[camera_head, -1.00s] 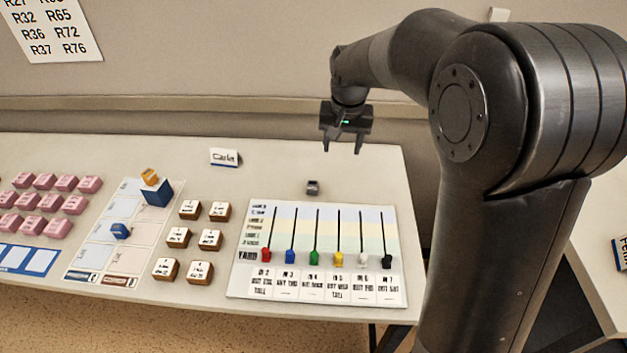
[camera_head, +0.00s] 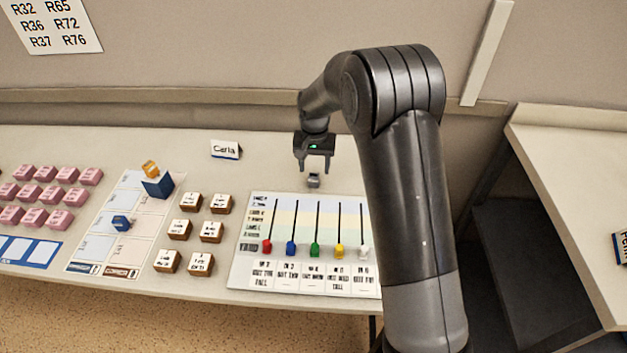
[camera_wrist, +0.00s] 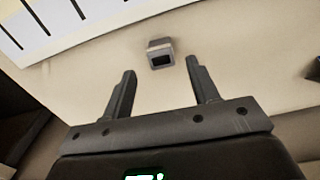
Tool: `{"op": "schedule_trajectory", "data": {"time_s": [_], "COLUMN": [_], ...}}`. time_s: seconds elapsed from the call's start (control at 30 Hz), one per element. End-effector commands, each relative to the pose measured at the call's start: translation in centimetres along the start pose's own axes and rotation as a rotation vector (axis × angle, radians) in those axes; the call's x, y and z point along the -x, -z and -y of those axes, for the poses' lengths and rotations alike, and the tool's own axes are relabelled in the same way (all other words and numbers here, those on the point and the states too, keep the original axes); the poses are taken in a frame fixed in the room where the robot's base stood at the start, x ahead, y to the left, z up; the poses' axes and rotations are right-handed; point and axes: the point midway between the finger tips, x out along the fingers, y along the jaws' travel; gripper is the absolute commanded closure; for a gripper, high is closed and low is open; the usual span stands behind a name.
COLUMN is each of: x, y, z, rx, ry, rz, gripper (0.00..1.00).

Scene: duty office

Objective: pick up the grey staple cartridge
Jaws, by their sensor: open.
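The grey staple cartridge (camera_head: 313,181) is a small block on the pale table, just behind the board with coloured sliders. It also shows in the wrist view (camera_wrist: 160,54), with a dark opening in the side facing my gripper. My gripper (camera_head: 314,168) is open and empty, above and slightly behind the cartridge in the head view. In the wrist view the two fingers of my gripper (camera_wrist: 163,80) point toward the cartridge, which lies just beyond the fingertips, between their lines. I see no contact.
The slider board (camera_head: 305,240) lies right in front of the cartridge. Several wooden blocks (camera_head: 180,230) stand to its left, and a name card (camera_head: 225,150) stands behind them. A blue box (camera_head: 157,186) and pink blocks (camera_head: 60,195) are further left. The table around the cartridge is clear.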

Motion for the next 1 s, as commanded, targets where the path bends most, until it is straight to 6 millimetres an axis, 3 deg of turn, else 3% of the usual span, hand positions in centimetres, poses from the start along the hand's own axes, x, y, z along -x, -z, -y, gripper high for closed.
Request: {"op": "schedule_trajectory", "data": {"time_s": [0.17, 0.4, 0.67, 1.0], "x": [-1.2, -4.8, -5.3, -5.3], "y": [-0.1, -0.3, -0.3, -0.3], "z": [0.1, 0.2, 0.2, 0.2], "rx": [0.0, -0.001, 0.0, 0.0], "ry": [0.0, -0.001, 0.001, 0.0], "rz": [0.001, 0.002, -0.002, -0.001], "gripper": [0.45, 0.45, 0.45, 0.72]}}
